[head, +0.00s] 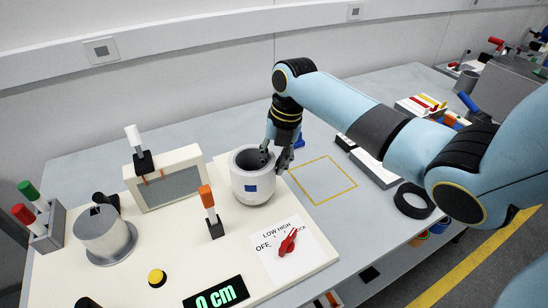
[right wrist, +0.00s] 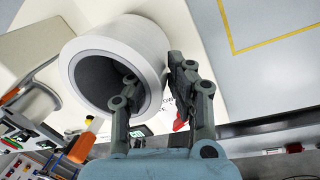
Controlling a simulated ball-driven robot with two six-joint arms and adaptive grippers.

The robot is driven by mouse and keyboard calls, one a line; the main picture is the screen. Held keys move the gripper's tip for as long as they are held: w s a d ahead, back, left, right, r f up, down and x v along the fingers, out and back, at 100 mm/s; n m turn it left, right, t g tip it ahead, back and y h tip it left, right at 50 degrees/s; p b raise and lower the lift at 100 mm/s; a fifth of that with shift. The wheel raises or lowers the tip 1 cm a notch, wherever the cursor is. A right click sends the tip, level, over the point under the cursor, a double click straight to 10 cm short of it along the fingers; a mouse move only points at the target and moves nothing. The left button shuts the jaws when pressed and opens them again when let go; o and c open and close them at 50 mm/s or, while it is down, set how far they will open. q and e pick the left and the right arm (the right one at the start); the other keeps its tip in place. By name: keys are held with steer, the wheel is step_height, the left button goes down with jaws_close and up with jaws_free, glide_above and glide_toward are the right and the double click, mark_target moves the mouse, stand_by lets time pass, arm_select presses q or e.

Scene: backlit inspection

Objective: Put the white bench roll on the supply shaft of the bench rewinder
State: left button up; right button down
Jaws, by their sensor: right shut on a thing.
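The white bench roll (head: 253,188), a thick hollow cylinder with a blue square on its side, is upright over the right back part of the cream bench rewinder (head: 160,282). My right gripper (head: 279,158) is shut on the roll's wall from the right. In the right wrist view the gripper (right wrist: 155,75) has one finger inside the roll's bore and one outside its wall; the roll (right wrist: 120,45) shows its open end. I cannot tell whether the roll touches the deck. No supply shaft shows; the roll hides the deck beneath it. My left gripper is not in view.
The rewinder carries a metal drum (head: 105,238), a framed panel (head: 172,184), an orange-topped post (head: 209,205), a red knob (head: 288,242) and a display reading 0 cm (head: 216,296). A yellow taped square (head: 323,203) on the table is empty. A black ring (head: 414,201) lies farther right.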

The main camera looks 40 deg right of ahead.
steer(key=shift+r, duration=0.1)
steer(key=shift+r+p, duration=0.15)
steer(key=shift+p, duration=0.15)
steer(key=c, duration=1.2)
jaws_free()
steer(key=shift+o, duration=0.2)
step_height(320, 180, up, 12)
steer(key=s+d, duration=0.1)
steer(key=shift+s+d, duration=0.2)
steer(key=shift+s, duration=0.05)
steer(key=shift+f, duration=0.2)
